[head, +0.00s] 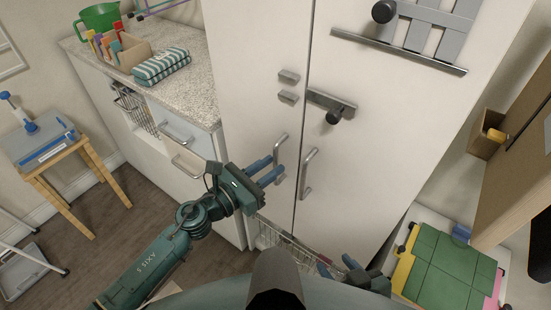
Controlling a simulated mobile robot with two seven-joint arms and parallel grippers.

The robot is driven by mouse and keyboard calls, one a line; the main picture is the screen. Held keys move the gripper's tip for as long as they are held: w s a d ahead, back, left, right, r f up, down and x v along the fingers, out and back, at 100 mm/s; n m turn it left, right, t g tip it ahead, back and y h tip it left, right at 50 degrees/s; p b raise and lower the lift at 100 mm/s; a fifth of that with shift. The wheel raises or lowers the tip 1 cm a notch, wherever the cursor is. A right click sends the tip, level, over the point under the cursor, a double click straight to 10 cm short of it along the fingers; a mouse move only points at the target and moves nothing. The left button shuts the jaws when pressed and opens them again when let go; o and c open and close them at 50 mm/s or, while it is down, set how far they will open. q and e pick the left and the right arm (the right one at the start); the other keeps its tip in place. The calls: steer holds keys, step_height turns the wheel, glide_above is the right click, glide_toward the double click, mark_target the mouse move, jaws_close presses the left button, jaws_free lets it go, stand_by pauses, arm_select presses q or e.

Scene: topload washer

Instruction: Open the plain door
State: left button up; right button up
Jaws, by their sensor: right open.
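The tall white cabinet has two doors. The left door (250,70) is plain, with a vertical metal bar handle (279,153) near the centre seam. The right door (390,130) has its own bar handle (308,174) and fittings above. Both doors look shut. My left gripper (275,167) is open, its two blue fingers apart and pointing at the left door's handle. The fingertips are close to the handle; I cannot tell whether they touch it. My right gripper (335,264) is open, low in front of the right door, away from both handles.
A speckled counter (190,85) with drawers adjoins the cabinet at left, holding a green jug (100,17) and striped cloth (161,66). A wire basket (290,245) is low in front. A green-topped table (445,270) stands right, a small wooden table (50,150) far left.

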arm_select(q)
steer(key=shift+x, duration=1.15)
steer(key=shift+c, duration=0.4)
jaws_close()
